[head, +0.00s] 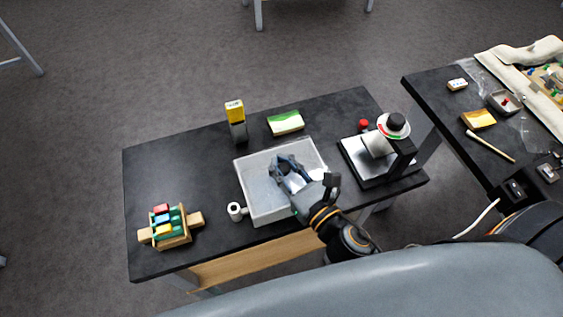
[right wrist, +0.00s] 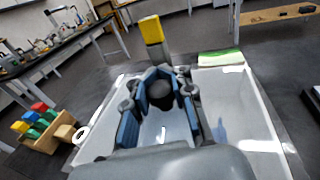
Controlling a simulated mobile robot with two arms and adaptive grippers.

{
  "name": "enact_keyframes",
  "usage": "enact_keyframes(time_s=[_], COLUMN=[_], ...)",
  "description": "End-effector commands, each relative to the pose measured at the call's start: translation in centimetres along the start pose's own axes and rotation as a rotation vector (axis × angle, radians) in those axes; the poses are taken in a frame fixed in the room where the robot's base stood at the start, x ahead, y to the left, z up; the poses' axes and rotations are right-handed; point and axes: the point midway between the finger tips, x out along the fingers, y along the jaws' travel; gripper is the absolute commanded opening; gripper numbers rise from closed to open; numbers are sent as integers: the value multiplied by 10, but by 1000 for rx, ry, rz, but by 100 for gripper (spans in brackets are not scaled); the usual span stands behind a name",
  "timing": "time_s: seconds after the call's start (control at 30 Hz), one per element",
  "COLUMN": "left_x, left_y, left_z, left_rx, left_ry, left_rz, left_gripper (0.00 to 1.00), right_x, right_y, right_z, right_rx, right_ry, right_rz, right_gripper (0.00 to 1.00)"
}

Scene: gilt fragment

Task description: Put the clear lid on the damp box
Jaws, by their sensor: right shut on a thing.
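The damp box (head: 245,200) is a white open-topped rectangular box at the middle of the dark table. It also fills the lower part of the right wrist view (right wrist: 262,120). My right gripper (head: 288,172) is over the box, pointing down. In the right wrist view its blue-padded fingers (right wrist: 160,100) are shut around a dark round knob (right wrist: 161,90). The clear lid (right wrist: 255,146) is hard to see; bright reflections below the knob suggest its pane at the box top. I cannot tell whether it touches the rim. My left gripper is not in view.
A small white fitting (head: 235,211) sticks out at the box's left.

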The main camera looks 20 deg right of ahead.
Motion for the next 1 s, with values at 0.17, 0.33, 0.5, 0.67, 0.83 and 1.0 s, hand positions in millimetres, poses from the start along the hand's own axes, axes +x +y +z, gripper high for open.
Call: enact_keyframes(time_s=[0.17,0.33,0.5,0.67,0.83,1.0], left_x=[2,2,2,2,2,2], left_y=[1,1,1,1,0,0], left_z=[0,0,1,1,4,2], left_rx=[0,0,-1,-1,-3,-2], left_ry=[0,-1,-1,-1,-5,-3], left_rz=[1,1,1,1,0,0], left_gripper=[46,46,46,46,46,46], right_x=[-1,-2,-2,-2,-3,-18], right_y=[1,1,1,1,1,1], right_z=[-10,-11,-11,-10,-11,-12], right_rx=[1,1,2,3,4,7], right_ry=[17,19,19,19,20,22], right_rz=[0,0,0,0,-1,-2], right_gripper=[0,19,50,50,50,50])
